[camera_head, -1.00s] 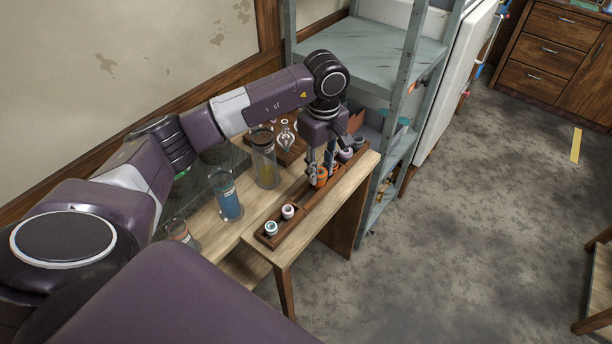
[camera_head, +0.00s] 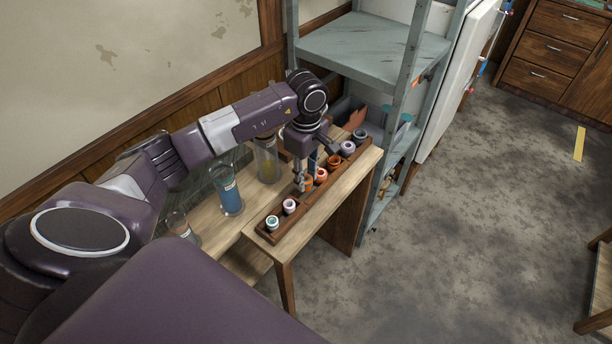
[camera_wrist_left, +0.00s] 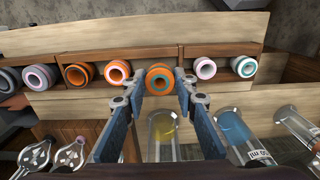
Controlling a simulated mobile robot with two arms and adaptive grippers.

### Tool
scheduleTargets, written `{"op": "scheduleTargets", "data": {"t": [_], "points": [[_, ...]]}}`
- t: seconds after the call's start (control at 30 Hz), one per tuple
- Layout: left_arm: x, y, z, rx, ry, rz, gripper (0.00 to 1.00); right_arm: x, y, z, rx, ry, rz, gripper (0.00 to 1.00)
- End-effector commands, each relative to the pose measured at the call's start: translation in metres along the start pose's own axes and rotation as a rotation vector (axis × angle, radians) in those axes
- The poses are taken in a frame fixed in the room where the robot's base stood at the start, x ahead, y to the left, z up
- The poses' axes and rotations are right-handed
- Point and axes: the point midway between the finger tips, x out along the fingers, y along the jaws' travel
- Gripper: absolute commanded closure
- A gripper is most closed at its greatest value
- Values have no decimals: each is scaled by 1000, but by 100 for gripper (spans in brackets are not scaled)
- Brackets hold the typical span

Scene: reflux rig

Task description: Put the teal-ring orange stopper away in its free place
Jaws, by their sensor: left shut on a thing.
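The teal-ring orange stopper (camera_wrist_left: 159,79) is between the fingertips of my left gripper (camera_wrist_left: 160,92) in the left wrist view. The gripper is shut on it. In the head view my left gripper (camera_head: 305,176) points down at the long wooden rack (camera_head: 257,232), and the held stopper (camera_head: 308,183) shows beside the fingers. The stopper is over or in the rack, between the pink-and-white stopper (camera_head: 290,206) and another orange stopper (camera_head: 321,175). I cannot tell whether it touches the rack's bottom. My right gripper is not in view.
A teal-and-white stopper (camera_head: 272,222) stands at the near rack end. A lavender stopper (camera_head: 348,148) and a grey one (camera_head: 360,136) stand toward the far end. Glass cylinders with blue (camera_head: 230,197) and yellow (camera_head: 268,165) contents stand left of the rack. A grey shelf (camera_head: 375,50) rises behind.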

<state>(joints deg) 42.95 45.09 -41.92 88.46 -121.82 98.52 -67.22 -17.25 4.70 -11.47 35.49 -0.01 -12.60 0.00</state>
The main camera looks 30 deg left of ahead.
Motion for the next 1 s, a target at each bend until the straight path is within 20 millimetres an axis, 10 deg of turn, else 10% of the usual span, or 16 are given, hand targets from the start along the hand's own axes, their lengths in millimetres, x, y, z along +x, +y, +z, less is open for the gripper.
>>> {"op": "scheduleTargets", "data": {"t": [1.0], "points": [[24,1,1,1,-1,1,91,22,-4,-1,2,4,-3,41]]}}
